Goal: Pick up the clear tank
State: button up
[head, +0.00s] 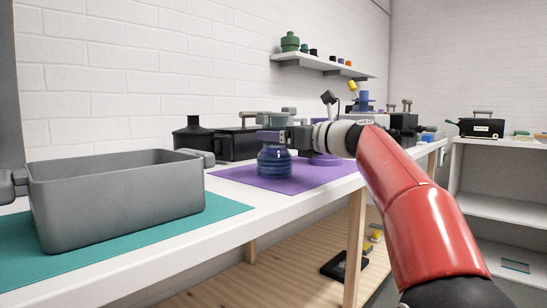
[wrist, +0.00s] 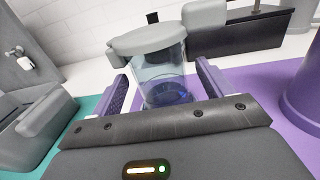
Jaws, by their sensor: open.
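The clear tank (wrist: 158,72) is a see-through, bluish cylinder with a wide light-grey lid (wrist: 150,38); deep blue shows at its bottom. In the wrist view it stands upright between the purple fingers of my open gripper (wrist: 163,84). A gap shows on each side, and no grip is visible. In the head view my gripper (head: 271,137) is over the purple mat (head: 300,177). A dark-blue ribbed jar shape (head: 274,162) shows right below the fingers there; I cannot tell whether it is the same tank.
A grey open tray (head: 120,205) stands on a teal mat (head: 225,208) at the left. A black bottle (head: 193,140) and black equipment (head: 238,144) are behind the gripper. A purple cylinder (wrist: 304,95) is close on the right in the wrist view. Bare white table lies between the mats.

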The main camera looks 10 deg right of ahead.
jog(key=shift+x, duration=0.9)
jog(key=shift+c, duration=0.2)
jog(key=shift+r, duration=0.1)
jog(key=c, duration=1.4)
